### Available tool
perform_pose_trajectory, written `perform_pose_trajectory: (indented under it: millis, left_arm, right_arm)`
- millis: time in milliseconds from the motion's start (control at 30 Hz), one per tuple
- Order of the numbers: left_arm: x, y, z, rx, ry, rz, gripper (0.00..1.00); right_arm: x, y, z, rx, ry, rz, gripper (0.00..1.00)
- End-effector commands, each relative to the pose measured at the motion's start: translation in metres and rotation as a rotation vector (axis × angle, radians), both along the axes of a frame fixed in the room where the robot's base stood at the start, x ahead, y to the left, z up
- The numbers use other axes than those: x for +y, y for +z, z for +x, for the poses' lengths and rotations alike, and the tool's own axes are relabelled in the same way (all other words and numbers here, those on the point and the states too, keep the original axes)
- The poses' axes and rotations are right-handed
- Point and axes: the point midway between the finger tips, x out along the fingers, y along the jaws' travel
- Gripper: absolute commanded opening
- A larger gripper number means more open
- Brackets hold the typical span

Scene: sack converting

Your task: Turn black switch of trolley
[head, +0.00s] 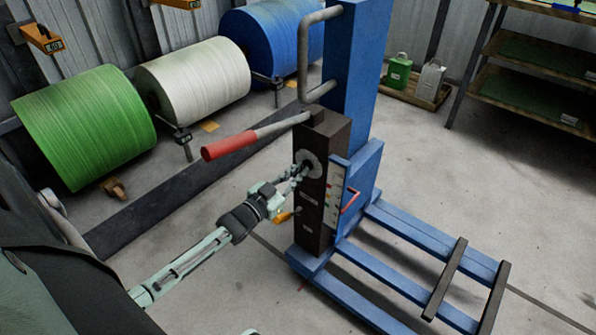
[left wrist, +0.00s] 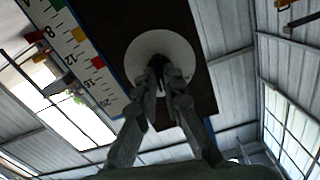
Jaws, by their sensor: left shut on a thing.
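The blue trolley (head: 345,60) stands in the middle of the head view, with a dark control box (head: 315,215) on its near side. A round pale dial plate (head: 309,160) sits high on the box and shows large in the left wrist view (left wrist: 140,48). The black switch (left wrist: 158,62) is at the plate's centre, mostly hidden by my fingers. My left gripper (head: 296,176) reaches the dial from the left, its fingertips (left wrist: 162,75) closed on the switch. My right gripper is not in view.
A red-tipped lever (head: 230,145) sticks out left above my left arm. A scale strip (head: 334,195) and red crank (head: 350,201) are beside the box. Blue forks (head: 420,240) extend right. Green (head: 85,125), white (head: 195,80) and blue (head: 270,40) rolls line the back left.

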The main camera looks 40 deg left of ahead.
Motion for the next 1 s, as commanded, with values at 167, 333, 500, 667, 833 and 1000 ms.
perform_pose_trajectory:
  millis: [167, 333, 500, 667, 833, 1000]
  left_arm:
    - [-0.0003, 0.0002, -0.0001, -0.014, 0.001, 0.165, 0.00]
    - [-0.0006, -0.0002, -0.0001, -0.025, 0.000, 0.312, 0.00]
    - [-0.0005, -0.0003, -0.0001, -0.035, 0.000, 0.433, 0.00]
    - [-0.0007, -0.0004, -0.0002, -0.041, 0.000, 0.515, 0.00]
    - [-0.0009, -0.0004, -0.0002, -0.046, 0.000, 0.568, 0.00]
    - [-0.0009, -0.0003, -0.0002, -0.048, 0.000, 0.594, 0.00]
  right_arm:
    - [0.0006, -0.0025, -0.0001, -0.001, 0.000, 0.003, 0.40]
    - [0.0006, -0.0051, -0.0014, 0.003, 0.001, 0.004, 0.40]
    - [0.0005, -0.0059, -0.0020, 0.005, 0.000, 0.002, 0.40]
    - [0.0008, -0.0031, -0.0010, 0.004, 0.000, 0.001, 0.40]
    - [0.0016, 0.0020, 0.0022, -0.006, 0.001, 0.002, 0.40]
    - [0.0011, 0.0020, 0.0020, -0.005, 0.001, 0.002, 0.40]
